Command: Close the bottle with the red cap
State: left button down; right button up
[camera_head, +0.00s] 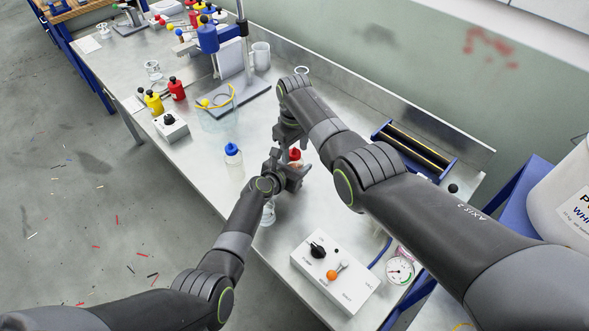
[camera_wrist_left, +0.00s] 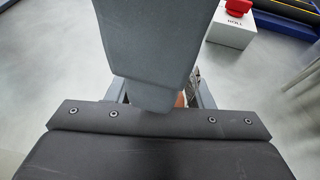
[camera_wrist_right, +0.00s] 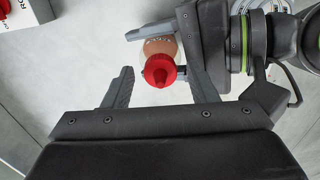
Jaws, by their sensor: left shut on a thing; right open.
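The red cap (camera_wrist_right: 160,70) has a pointed nozzle tip and sits over the mouth of a tan-orange bottle (camera_wrist_right: 160,46) in the right wrist view; whether it is fully seated cannot be told. The cap also shows in the head view (camera_head: 295,154). My left gripper (camera_head: 291,174) is shut on the bottle, which is largely hidden by the fingers. My right gripper (camera_wrist_right: 160,78) is open, with its fingers either side of the cap and the right finger closer to it. In the left wrist view a large grey part hides most of the bottle.
A clear bottle with a blue cap (camera_head: 233,158) stands left of the grippers. A stand (camera_head: 232,100) and yellow and red bottles are further back. A white box with a red knob (camera_wrist_left: 238,7) is nearby.

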jog(key=shift+r, duration=2.15)
jog(key=shift+c, duration=0.4)
notch_tip(320, 180, up, 4)
jog(key=shift+f, duration=0.2)
jog(key=shift+f, duration=0.1)
jog(key=shift+f, duration=3.95)
